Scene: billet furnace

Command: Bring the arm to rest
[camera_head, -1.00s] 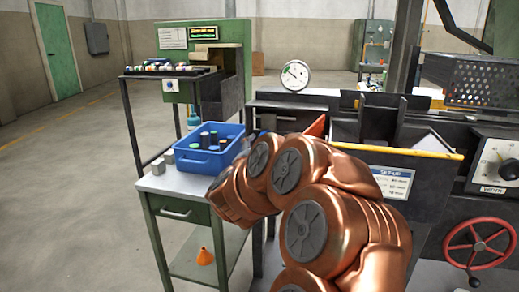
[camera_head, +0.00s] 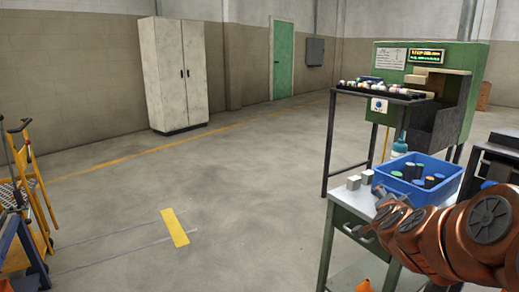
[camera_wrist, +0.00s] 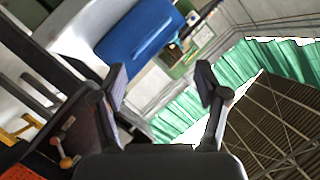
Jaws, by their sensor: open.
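My copper-coloured arm (camera_head: 480,225) reaches in from the lower right of the head view. My gripper (camera_head: 382,198) is at its far end, small and partly hidden, by the blue bin (camera_head: 420,172) on the metal side table (camera_head: 352,205). In the wrist view my gripper (camera_wrist: 162,84) has its two fingers spread apart with nothing between them. The wrist picture is tilted. Beyond the fingers it shows a blue surface, probably the bin (camera_wrist: 140,38), and the roof (camera_wrist: 275,125).
The bin holds several dark cylinders with coloured ends. Two small grey blocks (camera_head: 360,180) lie beside it. A green machine (camera_head: 463,70) with a rack of parts (camera_head: 385,90) stands behind. A grey cabinet (camera_head: 175,75) and yellow cart (camera_head: 25,200) are left. The middle floor is clear.

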